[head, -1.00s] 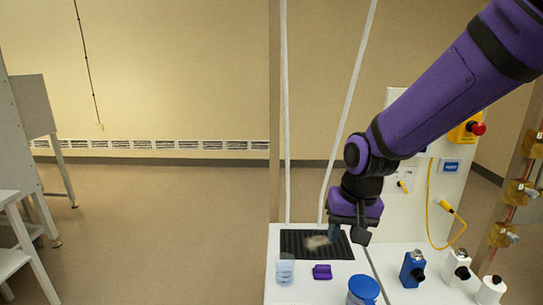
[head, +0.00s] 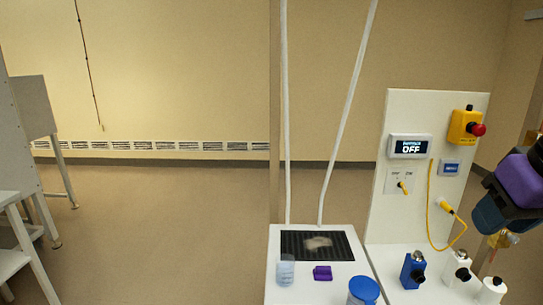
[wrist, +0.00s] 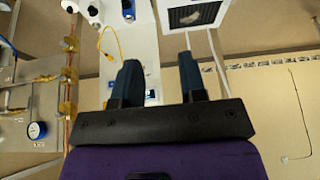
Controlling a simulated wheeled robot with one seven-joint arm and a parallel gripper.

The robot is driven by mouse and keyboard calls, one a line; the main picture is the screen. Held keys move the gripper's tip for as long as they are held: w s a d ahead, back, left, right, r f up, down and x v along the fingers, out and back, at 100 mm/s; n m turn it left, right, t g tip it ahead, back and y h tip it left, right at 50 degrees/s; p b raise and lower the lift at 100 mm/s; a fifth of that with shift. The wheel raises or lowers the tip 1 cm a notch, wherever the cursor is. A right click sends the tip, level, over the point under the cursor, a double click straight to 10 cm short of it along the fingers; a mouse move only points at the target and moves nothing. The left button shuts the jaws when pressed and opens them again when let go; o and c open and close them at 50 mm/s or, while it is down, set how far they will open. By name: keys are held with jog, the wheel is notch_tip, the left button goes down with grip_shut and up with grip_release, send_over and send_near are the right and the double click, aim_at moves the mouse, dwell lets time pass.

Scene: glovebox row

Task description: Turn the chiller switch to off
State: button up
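The upright white panel (head: 425,105) carries a small switch plate with a yellow-tipped lever (head: 402,186). Small lettering above the lever looks like OFF and ON, but the lever's setting is hard to tell. A display (head: 409,146) above it reads OFF under a smaller line I cannot read surely. My gripper (head: 489,216) is at the right edge of the head view, right of the panel and apart from the lever. In the wrist view my gripper (wrist: 159,60) has its two fingers spread with nothing between them. The lever is not clearly visible there.
A yellow box with a red button (head: 478,129) and a yellow cable (head: 431,215) are on the panel. Below stand a blue bottle (head: 411,272), white bottles (head: 458,268) and a blue-lidded jar (head: 363,289). Pipes with brass fittings (wrist: 69,76) run nearby. Floor at left is clear.

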jog(key=shift+s+d, duration=0.15)
jog(key=shift+s, duration=0.25)
jog(key=shift+w, duration=0.1)
jog(key=w+a+f+g, duration=0.3)
jog(key=w+a+f, duration=0.75)
jog(key=w, duration=0.35)
jog(key=w+a+f+g, duration=0.1)
jog(key=a+f, duration=0.6)
jog(key=f, duration=0.3)
jog(key=w+a+f+g, duration=0.1)
jog(key=w+a+f, duration=0.1)
jog(key=a+f, duration=0.6)
jog(key=f, duration=1.1)
jog(key=shift+s+d+f, duration=0.15)
jog(key=shift+d, duration=0.15)
grip_shut()
